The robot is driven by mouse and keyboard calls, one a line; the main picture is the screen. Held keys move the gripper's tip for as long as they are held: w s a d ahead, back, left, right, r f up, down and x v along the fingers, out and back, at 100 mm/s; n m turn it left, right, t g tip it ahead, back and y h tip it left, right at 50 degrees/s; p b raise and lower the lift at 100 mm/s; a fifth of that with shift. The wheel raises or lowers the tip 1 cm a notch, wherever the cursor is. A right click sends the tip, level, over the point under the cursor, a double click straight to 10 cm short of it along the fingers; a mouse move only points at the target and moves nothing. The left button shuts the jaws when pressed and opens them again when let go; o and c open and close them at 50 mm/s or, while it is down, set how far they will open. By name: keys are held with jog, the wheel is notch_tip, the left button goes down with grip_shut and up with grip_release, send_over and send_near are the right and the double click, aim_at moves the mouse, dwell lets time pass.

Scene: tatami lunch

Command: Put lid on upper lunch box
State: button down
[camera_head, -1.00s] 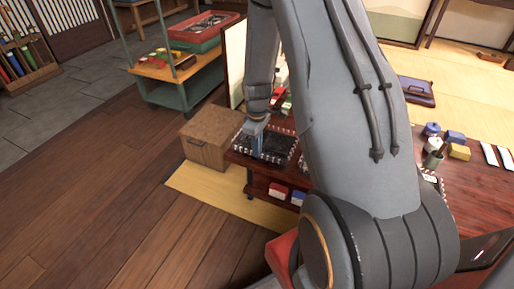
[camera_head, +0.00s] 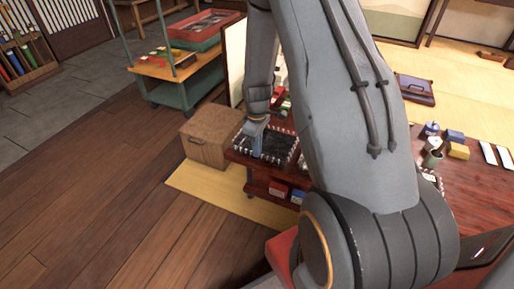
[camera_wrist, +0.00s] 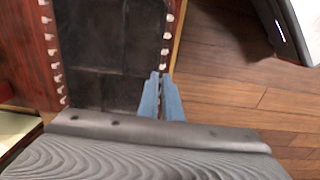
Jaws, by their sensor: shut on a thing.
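My gripper (camera_wrist: 162,82) has two blue fingers, close together at the right edge of a black, flat tray-like piece (camera_wrist: 110,45) with white studs along its sides. The fingers look shut on its studded edge; the exact contact is hard to see. In the head view, my gripper (camera_head: 258,143) points down over the same black piece (camera_head: 279,146) at the left end of the dark red table. A second studded piece shows partly behind my arm. I cannot tell which piece is the lid or the upper lunch box; my arm hides part of the table.
A brown box (camera_head: 207,138) stands left of the table, with open wooden floor in front. A green-framed cart (camera_head: 180,92) is farther back. Blue and yellow containers (camera_head: 457,151) and a cup (camera_head: 433,158) stand on the table at right.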

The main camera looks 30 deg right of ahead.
dwell(0.3)
jog(key=c, duration=1.3)
grip_release()
notch_tip(320, 180, up, 8)
jog(key=p, duration=0.6)
